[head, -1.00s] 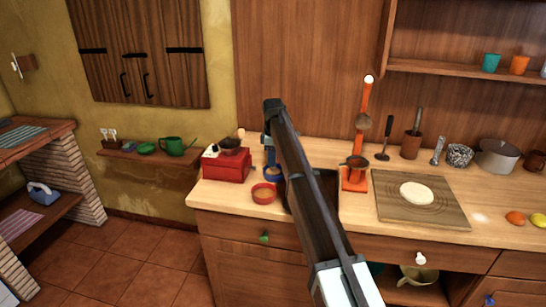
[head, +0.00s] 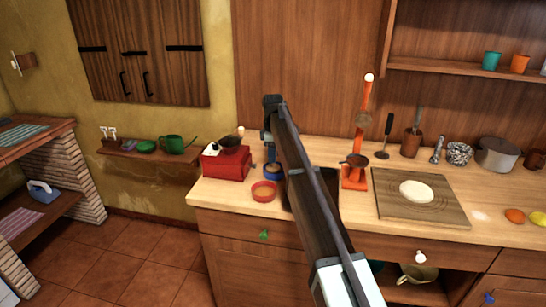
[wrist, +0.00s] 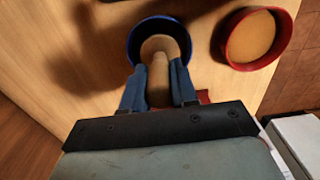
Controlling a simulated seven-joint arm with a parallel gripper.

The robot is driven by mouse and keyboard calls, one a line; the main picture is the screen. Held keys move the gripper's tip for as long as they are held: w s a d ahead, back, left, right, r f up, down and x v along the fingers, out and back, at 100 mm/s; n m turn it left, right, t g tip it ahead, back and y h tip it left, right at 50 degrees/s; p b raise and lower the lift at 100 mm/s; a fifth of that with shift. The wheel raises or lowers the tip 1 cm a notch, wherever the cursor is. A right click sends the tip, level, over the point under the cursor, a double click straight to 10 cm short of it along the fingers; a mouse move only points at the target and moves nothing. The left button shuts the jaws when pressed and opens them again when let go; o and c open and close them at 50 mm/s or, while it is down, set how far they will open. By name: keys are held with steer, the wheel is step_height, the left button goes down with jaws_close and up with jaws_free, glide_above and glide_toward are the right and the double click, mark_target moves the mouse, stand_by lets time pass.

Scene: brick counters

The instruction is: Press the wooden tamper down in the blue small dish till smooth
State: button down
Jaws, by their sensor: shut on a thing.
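The blue small dish (head: 272,178) stands on the counter near its left end. In the wrist view its blue rim (wrist: 132,38) surrounds a dark inside. The wooden tamper (wrist: 159,47) is held between the two blue fingers of my gripper (wrist: 157,70), its round head over or in the dish. I cannot tell whether it touches the contents, and the surface under it is hidden. In the head view my gripper (head: 268,138) is above the dish, partly behind my own arm.
A red dish (head: 264,198) with tan contents sits close in front of the blue one; it also shows in the wrist view (wrist: 232,55). A red box-shaped grinder (head: 226,165) is at the left. An orange press (head: 354,178) and a dough board (head: 450,212) are to the right.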

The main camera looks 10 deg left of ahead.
steer(key=shift+f, duration=0.25)
steer(key=shift+f, duration=0.8)
steer(key=shift+r, duration=0.1)
steer(key=shift+r, duration=0.9)
steer(key=shift+s+d, duration=0.25)
